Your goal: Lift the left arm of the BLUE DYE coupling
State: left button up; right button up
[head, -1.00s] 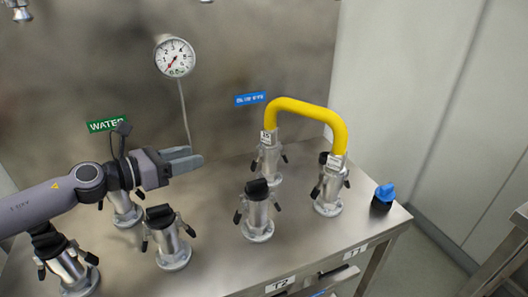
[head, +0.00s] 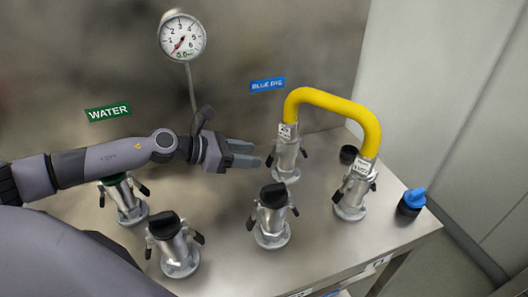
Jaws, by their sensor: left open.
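The BLUE DYE coupling (head: 287,158) is a silver upright fitting below the blue BLUE DYE label (head: 267,85). One end of a yellow U-shaped pipe (head: 335,102) sits on it. Its left arm (head: 270,159) is a small black lever angled down beside the body. Its right arm (head: 304,152) shows on the other side. My left gripper (head: 257,154) comes in from the left, open, with its grey fingertips just left of the left arm. A small gap seems to lie between them; exact contact is hard to tell. My right gripper is not in view.
The pipe's other end sits on a front right coupling (head: 351,190). Capped couplings stand in front (head: 272,218) and at front left (head: 178,245). A gauge (head: 183,38) and green WATER label (head: 108,112) are on the back wall. A blue-topped cap (head: 411,203) stands at the right edge.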

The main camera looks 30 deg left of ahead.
aim_at(270, 156)
pick_arm(q)
jog(key=shift+p+x, duration=0.4)
jog(key=shift+x, duration=1.9)
jog(key=shift+c, duration=0.3)
grip_shut()
